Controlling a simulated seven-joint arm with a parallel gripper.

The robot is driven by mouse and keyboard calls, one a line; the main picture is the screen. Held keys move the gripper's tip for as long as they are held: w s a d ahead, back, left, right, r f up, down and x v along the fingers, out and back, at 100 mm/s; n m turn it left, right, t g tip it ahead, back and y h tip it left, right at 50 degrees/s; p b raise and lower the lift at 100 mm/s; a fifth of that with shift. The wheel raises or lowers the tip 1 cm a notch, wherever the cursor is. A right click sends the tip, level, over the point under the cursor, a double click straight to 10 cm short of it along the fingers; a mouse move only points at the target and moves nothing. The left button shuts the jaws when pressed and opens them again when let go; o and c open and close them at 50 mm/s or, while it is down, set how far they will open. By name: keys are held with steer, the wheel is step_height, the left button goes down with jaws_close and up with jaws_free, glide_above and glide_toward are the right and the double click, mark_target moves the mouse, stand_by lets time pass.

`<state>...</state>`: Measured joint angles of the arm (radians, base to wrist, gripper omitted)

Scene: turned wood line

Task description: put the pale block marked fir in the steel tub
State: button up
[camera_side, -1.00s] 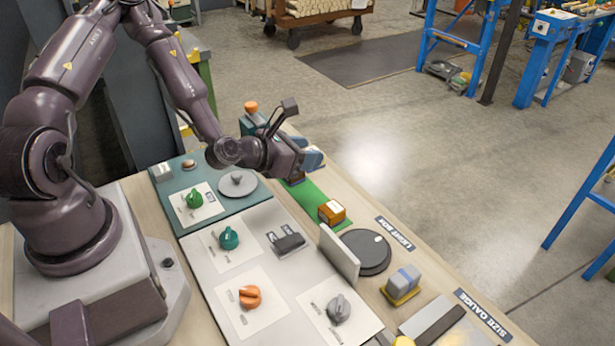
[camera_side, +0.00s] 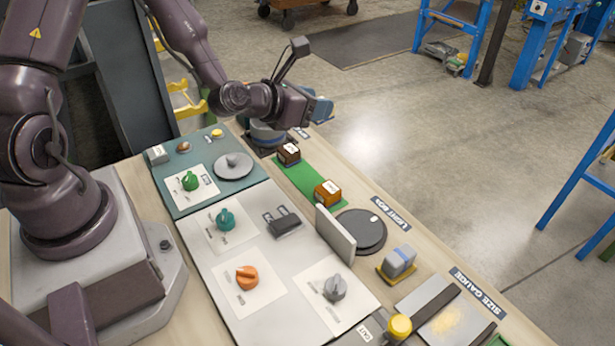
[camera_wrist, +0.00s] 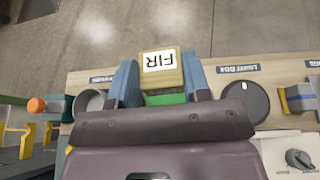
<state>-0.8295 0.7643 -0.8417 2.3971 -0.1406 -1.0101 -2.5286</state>
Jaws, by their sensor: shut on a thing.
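The pale block marked FIR (camera_wrist: 161,80) is between the two blue-grey fingers of my gripper (camera_wrist: 160,82) in the wrist view, its label facing the camera. The gripper is shut on it. In the side view my gripper (camera_side: 319,107) is raised above the far edge of the bench, and the block cannot be made out there. The round grey steel tub (camera_wrist: 88,101) is left of the gripper in the wrist view, partly cut off by it. In the side view the tub (camera_side: 266,137) stands below the wrist, its top partly hidden by the arm.
A green strip (camera_side: 309,183) holds a dark brown block (camera_side: 288,153) and an orange-brown block (camera_side: 327,193). A black disc (camera_side: 362,231) lies by the light box label, beside an upright pale panel (camera_side: 335,233). Panels with knobs (camera_side: 247,277) fill the near bench.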

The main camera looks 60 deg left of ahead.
step_height(320, 180, down, 6)
steer(key=s+a+h, duration=0.1)
steer(key=s, duration=0.1)
steer(key=shift+a+m, duration=0.25)
steer(key=shift+m, duration=0.15)
steer(key=shift+f, duration=0.2)
step_height(320, 180, down, 9)
steer(key=shift+f, duration=0.2)
steer(key=shift+f, duration=0.1)
steer(key=o, duration=0.9)
